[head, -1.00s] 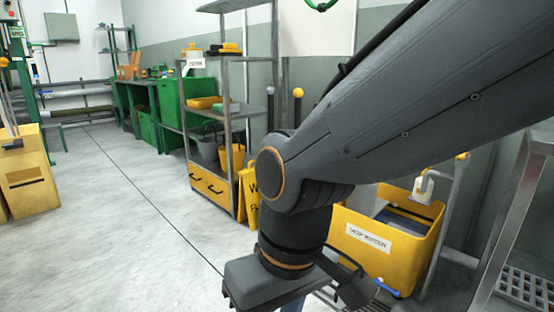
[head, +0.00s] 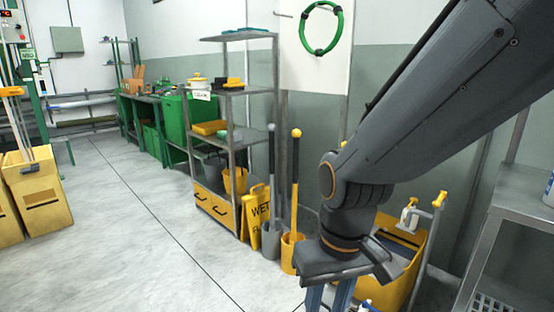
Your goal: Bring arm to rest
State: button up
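My gripper (head: 328,298) hangs pointing down at the bottom of the head view, right of centre. My dark grey arm (head: 430,110) comes in from the upper right and bends at the wrist joint above it. Two bluish fingers show below the gripper body with a gap between them. Their tips are cut off by the lower edge of the picture. I see nothing held in the visible part of the gap.
A yellow mop bucket (head: 410,235) stands behind my gripper, partly hidden. A grey shelf rack (head: 236,95), a yellow wet floor sign (head: 256,215) and upright long-handled tools (head: 295,190) are left of it. A metal table (head: 525,205) is at right. The floor left is open.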

jog(key=s+d+r+m+p, duration=0.2)
jog(key=d+r+m+p, duration=0.1)
jog(key=d+r+p, duration=0.8)
notch_tip(320, 180, up, 3)
jog(key=p, duration=0.5)
jog(key=shift+s+f+h+p, duration=0.15)
jog(key=shift+s+h+p, duration=0.05)
jog(key=shift+h+p, duration=0.2)
